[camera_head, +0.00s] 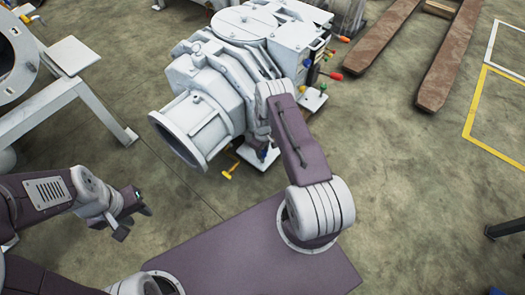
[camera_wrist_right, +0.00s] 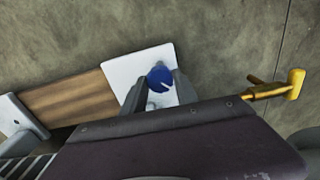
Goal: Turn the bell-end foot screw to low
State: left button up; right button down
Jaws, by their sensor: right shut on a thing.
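The grey-white screw vacuum pump (camera_head: 215,75) stands on the floor, its bell end (camera_head: 178,140) facing the lower left. Near that end, a foot plate (camera_head: 252,158) rests on the floor and also shows in the right wrist view (camera_wrist_right: 125,68). The foot screw has a round blue knob with a pale mark (camera_wrist_right: 159,76) above this plate. My right gripper (camera_wrist_right: 160,84) has a finger on each side of the knob and is shut on it. In the head view my right arm largely hides this grip. My left gripper (camera_head: 134,222) is open and empty, well left of the pump.
A wooden beam (camera_wrist_right: 72,100) lies by the foot plate. A grey stand (camera_head: 70,100) is at left. Brown forks (camera_head: 450,60) lie at upper right.

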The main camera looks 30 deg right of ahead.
jog(key=shift+n, duration=1.8)
jog(key=c, duration=0.9)
grip_release()
jog(key=shift+c, duration=0.2)
notch_tip(320, 180, up, 9)
jog(key=p, duration=0.6)
